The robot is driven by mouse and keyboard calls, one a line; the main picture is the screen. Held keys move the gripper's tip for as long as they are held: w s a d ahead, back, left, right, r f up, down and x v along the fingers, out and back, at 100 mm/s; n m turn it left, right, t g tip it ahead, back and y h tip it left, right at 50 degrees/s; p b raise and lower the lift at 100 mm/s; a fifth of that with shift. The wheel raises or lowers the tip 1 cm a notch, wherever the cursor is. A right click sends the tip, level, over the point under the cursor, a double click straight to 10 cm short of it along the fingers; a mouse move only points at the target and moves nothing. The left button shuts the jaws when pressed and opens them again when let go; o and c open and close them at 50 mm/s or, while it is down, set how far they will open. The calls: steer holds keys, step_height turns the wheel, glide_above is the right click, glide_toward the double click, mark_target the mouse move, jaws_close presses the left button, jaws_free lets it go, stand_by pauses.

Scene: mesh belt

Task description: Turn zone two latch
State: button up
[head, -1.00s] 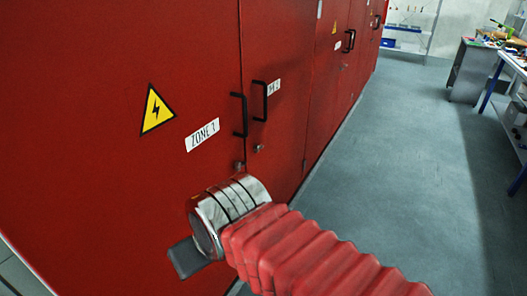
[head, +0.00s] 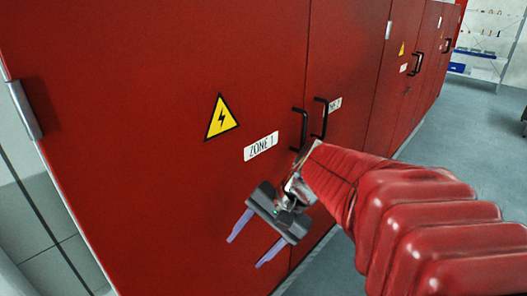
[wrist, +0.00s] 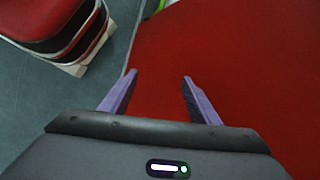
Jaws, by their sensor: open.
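The red zone two door (head: 345,55) is right of the zone one door (head: 150,60) in the head view. Its label (head: 335,104), partly covered, shows a 2 beside a black bar handle (head: 321,116). The zone two latch is not visible; my arm and gripper cover the area below the handles. My gripper (head: 244,252) is open and empty in front of the lower zone one door, its purple fingers pointing down-left.
The zone one label (head: 261,146), a yellow warning sign (head: 221,117) and a black handle (head: 299,129) are on the zone one door. More red cabinets continue to the right. Grey floor (head: 455,135) is clear beside them. A shelf (head: 475,62) stands at the back.

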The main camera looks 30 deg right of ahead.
steer(key=w+d+m+t+y, duration=0.25)
steer(key=w+d+m, duration=0.2)
steer(key=d, duration=0.35)
steer(key=w+d+m+t+y, duration=0.2)
steer(key=w+d+m+t, duration=0.1)
steer(key=d+m, duration=0.35)
steer(key=s+d+f+m+t+h, duration=0.1)
steer(key=d+m+t, duration=0.3)
steer(key=d, duration=0.7)
steer(key=s+d+m+t+h, duration=0.2)
steer(key=d+m+t, duration=0.2)
steer(key=d, duration=0.8)
steer(key=shift+d+f+m+h, duration=0.3)
steer(key=shift+f+m+h, duration=0.05)
steer(key=shift+m, duration=0.55)
steer(key=shift+t, duration=0.25)
steer(key=x, duration=1.3)
steer(key=shift+w, duration=0.4)
steer(key=shift+a, duration=0.1)
steer(key=c, duration=1.1)
